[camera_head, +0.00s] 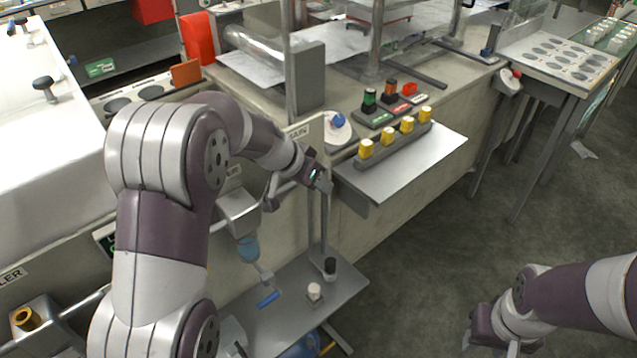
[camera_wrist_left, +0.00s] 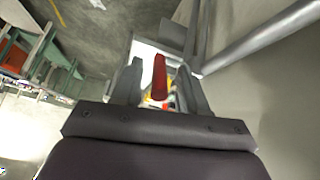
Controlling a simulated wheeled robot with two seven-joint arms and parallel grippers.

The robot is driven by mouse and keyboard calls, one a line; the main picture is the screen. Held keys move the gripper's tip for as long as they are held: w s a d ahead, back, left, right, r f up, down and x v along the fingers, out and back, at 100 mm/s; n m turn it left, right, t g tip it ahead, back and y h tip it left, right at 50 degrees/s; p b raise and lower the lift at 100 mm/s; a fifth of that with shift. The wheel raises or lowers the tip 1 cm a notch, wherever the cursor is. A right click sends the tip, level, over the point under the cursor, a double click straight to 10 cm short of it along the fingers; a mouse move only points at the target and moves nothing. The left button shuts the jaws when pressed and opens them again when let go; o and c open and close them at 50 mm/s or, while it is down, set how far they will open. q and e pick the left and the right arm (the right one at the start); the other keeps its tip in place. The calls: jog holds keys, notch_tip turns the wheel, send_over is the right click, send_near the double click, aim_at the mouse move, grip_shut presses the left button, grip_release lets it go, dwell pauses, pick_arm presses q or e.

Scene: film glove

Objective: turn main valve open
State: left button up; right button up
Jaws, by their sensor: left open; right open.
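My left gripper (camera_head: 318,180) is at the front of the bench, just below a panel with a MAIN label (camera_head: 297,132). In the left wrist view its two fingers (camera_wrist_left: 160,67) are apart, and a red handle (camera_wrist_left: 160,78) shows between them. I cannot tell whether either finger touches the handle. The handle is hidden in the head view, and the arm covers part of the pipe there. My right gripper (camera_head: 492,335) is low at the bottom right, far from the pipe; its fingers are partly cut off by the frame edge.
A grey shelf (camera_head: 350,300) stands below with small knobs on it. A silver plate (camera_head: 400,165) with several yellow-topped pieces (camera_head: 388,136) juts out on the right.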

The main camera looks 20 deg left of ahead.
pick_arm(q)
jog(key=v, duration=1.1)
